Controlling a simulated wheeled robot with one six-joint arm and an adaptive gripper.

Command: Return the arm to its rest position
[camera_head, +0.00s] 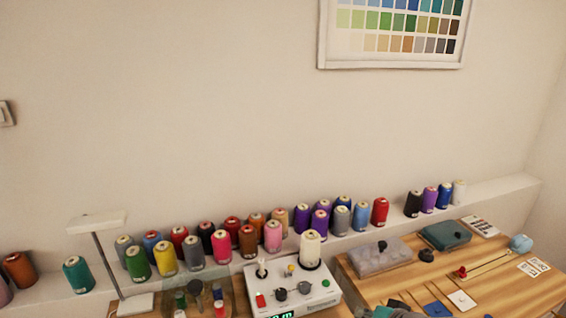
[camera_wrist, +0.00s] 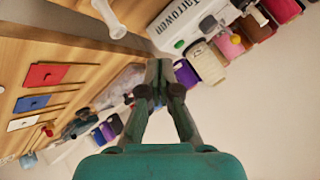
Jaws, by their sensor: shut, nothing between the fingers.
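My gripper (camera_wrist: 158,72) shows in the wrist view with its two dark fingers together at the tips and nothing between them. Its teal body fills the bottom middle of that view. The wrist picture is turned over, with the wooden table (camera_wrist: 75,57) at the upper left and the pale wall below right. A white machine box (camera_wrist: 180,30) and several thread spools lie beyond the fingertips, apart from them as far as I can tell. In the head view, a small teal and dark shape shows at the bottom edge; I cannot tell what it is.
In the head view, several coloured spools line the wall ledge (camera_head: 510,192). A white control box (camera_head: 312,292) with knobs stands on the table (camera_head: 506,290). Right of it are a grey block (camera_head: 382,258), a teal block (camera_head: 444,235) and small flat cards. A lamp (camera_head: 97,222) stands left.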

